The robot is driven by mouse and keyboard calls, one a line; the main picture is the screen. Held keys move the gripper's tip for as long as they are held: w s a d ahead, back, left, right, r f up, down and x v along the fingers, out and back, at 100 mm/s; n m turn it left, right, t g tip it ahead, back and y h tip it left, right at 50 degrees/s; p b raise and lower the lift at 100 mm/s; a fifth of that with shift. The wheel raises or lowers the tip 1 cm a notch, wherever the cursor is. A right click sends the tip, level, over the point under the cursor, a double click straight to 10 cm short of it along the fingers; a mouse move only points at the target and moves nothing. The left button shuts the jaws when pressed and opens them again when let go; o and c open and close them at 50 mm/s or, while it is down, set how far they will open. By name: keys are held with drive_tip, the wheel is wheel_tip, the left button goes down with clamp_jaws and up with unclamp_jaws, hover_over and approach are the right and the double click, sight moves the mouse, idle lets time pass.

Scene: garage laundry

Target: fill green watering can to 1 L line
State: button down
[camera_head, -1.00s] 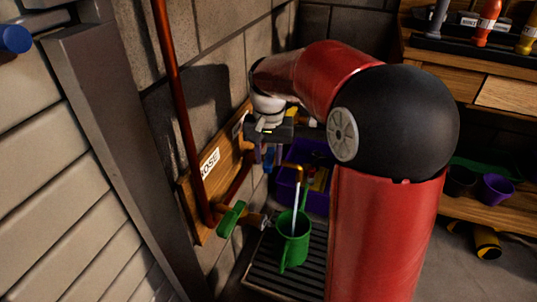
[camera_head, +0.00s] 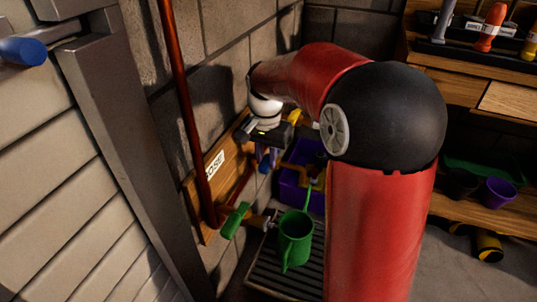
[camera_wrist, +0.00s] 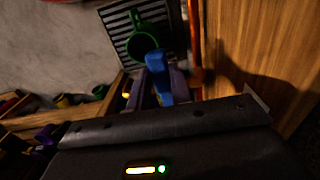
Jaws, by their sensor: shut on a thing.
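No water stream shows under the spout. The water level and the 1 L line cannot be made out. My gripper (camera_head: 268,157) is shut on a blue tap handle (camera_wrist: 158,82) by the wall, above and behind the can. In the wrist view the blue handle sits between my two fingers, with the can (camera_wrist: 146,40) beyond it. The fingers hide part of the handle and tap.
A green-handled valve (camera_head: 236,220) juts from the wall pipe left of the can. A red pipe (camera_head: 186,120) runs up the wall beside a wooden board. A purple crate (camera_head: 291,188) is behind the can. Shelves with pots (camera_head: 497,191) stand at right.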

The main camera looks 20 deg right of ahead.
drive_tip(key=c, duration=1.2)
unclamp_jaws()
drive_tip(key=shift+c, duration=0.2)
drive_tip(key=shift+r+p, duration=0.75)
drive_tip(key=shift+r, duration=3.2)
